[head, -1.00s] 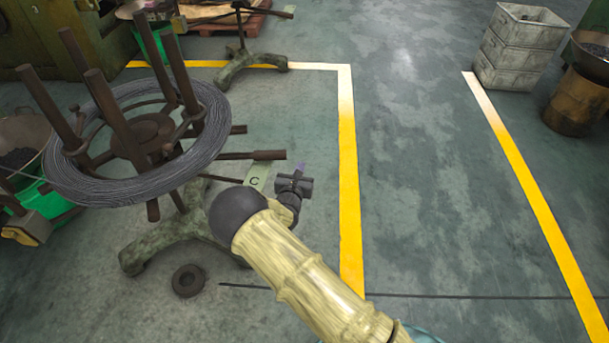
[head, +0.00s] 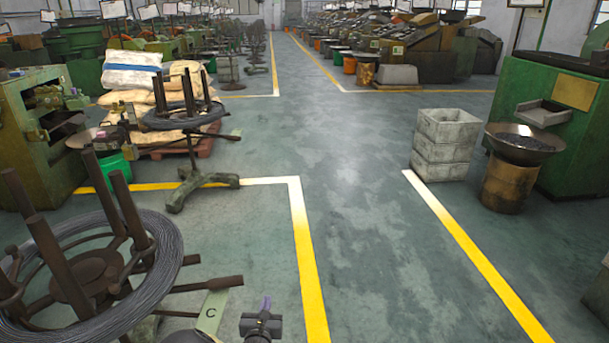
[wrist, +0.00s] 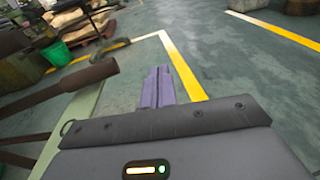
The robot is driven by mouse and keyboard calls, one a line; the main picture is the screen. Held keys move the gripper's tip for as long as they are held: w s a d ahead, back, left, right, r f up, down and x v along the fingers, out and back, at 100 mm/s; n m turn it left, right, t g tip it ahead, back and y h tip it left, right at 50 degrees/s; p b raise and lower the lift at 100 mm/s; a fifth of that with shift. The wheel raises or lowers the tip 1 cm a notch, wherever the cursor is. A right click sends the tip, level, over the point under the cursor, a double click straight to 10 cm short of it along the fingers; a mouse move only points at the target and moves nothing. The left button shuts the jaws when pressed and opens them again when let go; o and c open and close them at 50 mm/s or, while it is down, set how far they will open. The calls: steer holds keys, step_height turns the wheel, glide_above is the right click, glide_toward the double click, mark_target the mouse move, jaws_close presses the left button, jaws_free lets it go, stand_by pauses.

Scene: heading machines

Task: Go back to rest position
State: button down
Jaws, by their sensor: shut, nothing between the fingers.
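My gripper (wrist: 158,86) shows in the wrist view as purple fingers pressed together, with nothing between them. In the head view only the top of my gripper (head: 266,303) and the dark wrist show at the bottom edge. It is just right of a pale green plate marked C (head: 211,311) and of the wire coil stand. The wire coil (head: 168,250) lies around upright brown posts at the lower left. In the wrist view a brown bar (wrist: 88,76) of the stand is left of the fingers, apart from them.
A yellow line (head: 308,265) runs just right of my gripper, and another line (head: 470,247) lies farther right. The floor between them is clear. Stacked grey crates (head: 441,150) and a bowl on a drum (head: 520,150) stand right. A second coil stand (head: 188,165) is farther back.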

steer(key=s+d+r+m+g+h, duration=0.25)
steer(key=d+m, duration=0.35)
steer(key=d, duration=0.3)
steer(key=s+d+r+m+g+h, duration=0.1)
steer(key=d+r+m+g+h, duration=0.3)
steer(key=d, duration=0.4)
steer(key=s+d+r+m+g+h, duration=0.2)
steer(key=d+m+g+h, duration=0.15)
steer(key=d+m, duration=0.45)
steer(key=s+d+r+m+g+y, duration=0.3)
steer(key=s+m, duration=0.3)
steer(key=s, duration=0.1)
steer(key=s+d+r+m+g+y, duration=0.35)
steer(key=s+m, duration=0.25)
steer(key=s, duration=0.2)
step_height(320, 180, up, 38)
steer(key=s+m+t+y+p, duration=0.2)
steer(key=m+p, duration=0.4)
steer(key=p, duration=2.8)
steer(key=shift+s+a+t+y, duration=0.35)
steer(key=shift+a+y, duration=0.1)
steer(key=shift+y, duration=0.2)
steer(key=shift+f, duration=0.15)
